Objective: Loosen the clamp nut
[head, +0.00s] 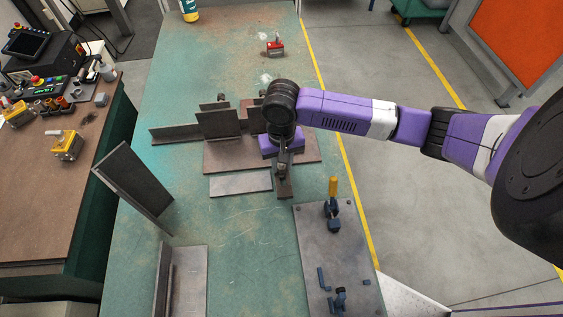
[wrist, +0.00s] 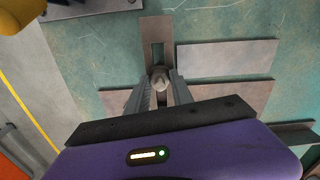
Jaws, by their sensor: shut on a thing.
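The clamp nut (wrist: 160,78) is a small grey rounded piece seen end-on in the wrist view. It sits over the slot of a long brown-grey clamp bar (wrist: 157,28). In the head view the clamp bar (head: 285,188) sticks out toward me over the edge of a steel plate. My gripper (wrist: 161,86) points down with one finger on each side of the nut, shut on it. In the head view my gripper (head: 283,166) is small and partly hidden under its purple body, and the nut is hard to make out there.
Upright steel pieces (head: 219,125) stand behind the clamp on a flat base plate (head: 225,157). A dark tilted plate (head: 134,187) stands at left. A fixture plate (head: 312,248) with blue clamps lies at front right. A small red item (head: 275,47) sits far back. The table (head: 230,235) is bare between.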

